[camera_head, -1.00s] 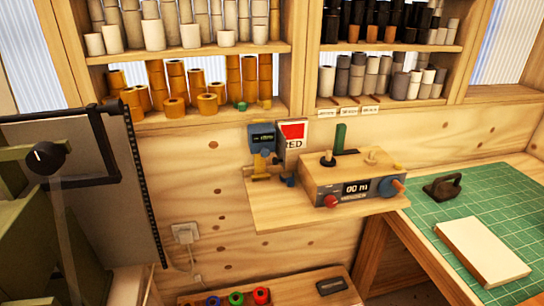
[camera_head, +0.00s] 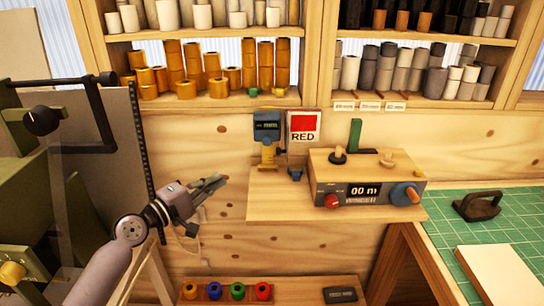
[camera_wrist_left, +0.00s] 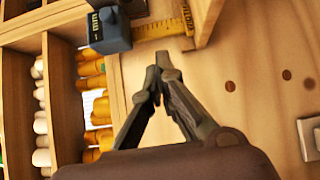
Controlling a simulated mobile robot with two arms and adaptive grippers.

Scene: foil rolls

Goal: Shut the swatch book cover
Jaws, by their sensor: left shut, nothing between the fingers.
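No book with a plainly open cover shows. A thick cream slab (camera_head: 498,274) lies flat on the green cutting mat at the right, cut off by the frame edge; I cannot tell whether it is the swatch book. A red-and-white card marked RED (camera_head: 303,126) stands upright at the back of the small wooden shelf. My left gripper (camera_head: 222,181) is shut and empty, in the air left of that shelf, well apart from card and slab. In the left wrist view its fingertips (camera_wrist_left: 160,65) meet below the blue-grey gauge (camera_wrist_left: 108,30). My right gripper is out of view.
The wooden shelf (camera_head: 270,207) holds the gauge on a yellow stand (camera_head: 267,140) and a control box (camera_head: 365,180) with knobs. Racks of foil rolls (camera_head: 205,70) line the wall above. A dark-handled tool (camera_head: 478,205) sits on the mat (camera_head: 445,225). A grey-green machine stands at left.

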